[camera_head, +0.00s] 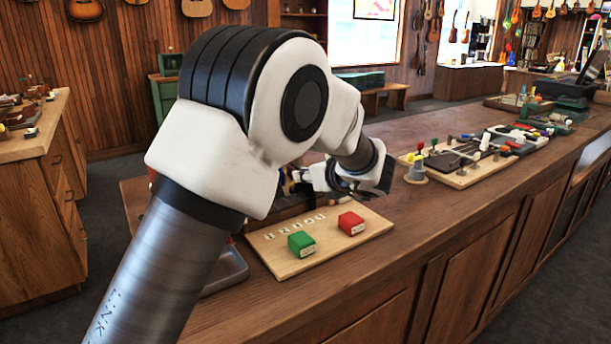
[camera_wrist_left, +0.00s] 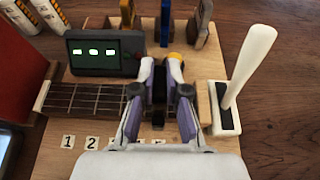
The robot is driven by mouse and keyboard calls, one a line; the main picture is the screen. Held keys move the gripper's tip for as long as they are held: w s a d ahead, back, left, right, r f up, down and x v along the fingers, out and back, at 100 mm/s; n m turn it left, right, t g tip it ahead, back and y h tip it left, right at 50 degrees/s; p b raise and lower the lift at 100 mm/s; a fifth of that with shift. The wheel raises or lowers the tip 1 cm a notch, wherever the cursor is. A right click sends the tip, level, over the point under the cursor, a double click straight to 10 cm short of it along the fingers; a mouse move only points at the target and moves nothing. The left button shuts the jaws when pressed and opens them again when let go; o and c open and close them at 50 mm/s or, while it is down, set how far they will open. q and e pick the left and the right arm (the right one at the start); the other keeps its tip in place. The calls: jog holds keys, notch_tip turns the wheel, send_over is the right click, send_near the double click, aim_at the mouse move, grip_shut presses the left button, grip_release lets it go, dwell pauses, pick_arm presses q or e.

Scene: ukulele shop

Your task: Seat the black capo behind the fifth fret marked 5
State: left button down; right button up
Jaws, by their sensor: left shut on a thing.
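In the left wrist view, my left gripper (camera_wrist_left: 161,68) is shut on the black capo (camera_wrist_left: 159,88), a dark narrow piece between its fingers. The gripper is over the right part of the fretted neck (camera_wrist_left: 82,99), which lies across a wooden board. Number labels 1 (camera_wrist_left: 68,141) and 2 (camera_wrist_left: 91,142) show in front of the neck. The labels further right, including 5, are mostly hidden by my gripper. I cannot tell whether the capo touches the neck. In the head view, my arm hides most of the neck and capo. My right gripper is not in view.
A dark box with lit windows (camera_wrist_left: 105,52) stands behind the neck. A white lever (camera_wrist_left: 248,65) rises on the right. Several coloured upright pieces stand at the back. Green (camera_head: 301,244) and red (camera_head: 351,222) blocks sit on the board.

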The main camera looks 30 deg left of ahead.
pick_arm(q)
jog(key=shift+f+b, duration=0.35)
jog(key=c, duration=1.5)
grip_release()
jog(key=shift+r, duration=0.1)
